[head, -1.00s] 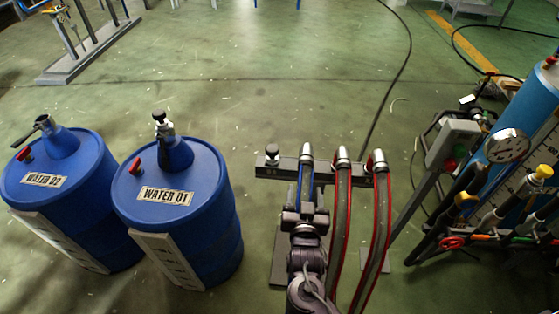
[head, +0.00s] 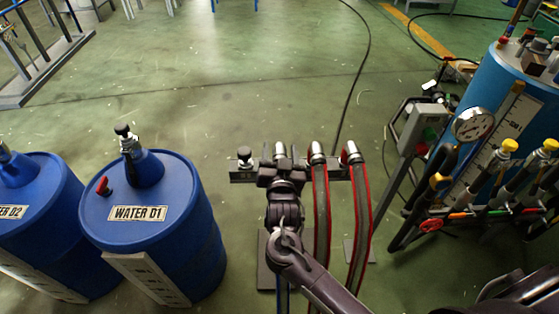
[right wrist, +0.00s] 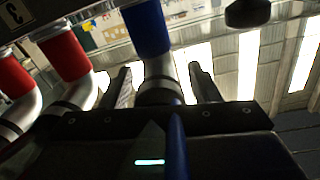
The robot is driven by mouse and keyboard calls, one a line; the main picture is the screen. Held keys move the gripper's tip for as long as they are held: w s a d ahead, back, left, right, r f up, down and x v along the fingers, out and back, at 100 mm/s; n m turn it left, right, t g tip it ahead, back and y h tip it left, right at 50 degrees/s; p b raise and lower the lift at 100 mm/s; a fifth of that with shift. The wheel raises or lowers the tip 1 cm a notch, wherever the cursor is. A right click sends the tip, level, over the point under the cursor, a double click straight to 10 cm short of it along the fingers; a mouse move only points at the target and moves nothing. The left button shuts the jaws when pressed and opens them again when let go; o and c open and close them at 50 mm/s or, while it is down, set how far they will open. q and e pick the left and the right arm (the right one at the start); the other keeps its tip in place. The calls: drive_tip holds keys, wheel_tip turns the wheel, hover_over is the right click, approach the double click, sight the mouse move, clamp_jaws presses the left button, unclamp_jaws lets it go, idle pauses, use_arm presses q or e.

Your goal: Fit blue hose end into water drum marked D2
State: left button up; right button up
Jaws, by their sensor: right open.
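The blue hose's metal end (head: 280,150) stands in the holder rail, left of two red-striped hoses. My right gripper (head: 281,168) is at this end and hides most of the hose below it. In the right wrist view, my open fingers (right wrist: 161,84) stand on either side of the metal fitting (right wrist: 160,72), below a blue sleeve (right wrist: 147,28), with gaps visible. The water drum D2 (head: 45,235) is blue and cut off by the left edge, with its label (head: 9,213) partly visible. Its top fitting is only partly in view. My left gripper is not in view.
The blue drum D1 (head: 165,250) stands between D2 and the hose rail (head: 243,175). Two red-striped hoses (head: 321,215) hang close right of my gripper. A blue vessel with a gauge (head: 473,124) and valves stands right. The floor behind the drums is clear.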

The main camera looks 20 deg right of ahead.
clamp_jaws()
drive_tip(key=shift+r, duration=0.1)
idle(0.4)
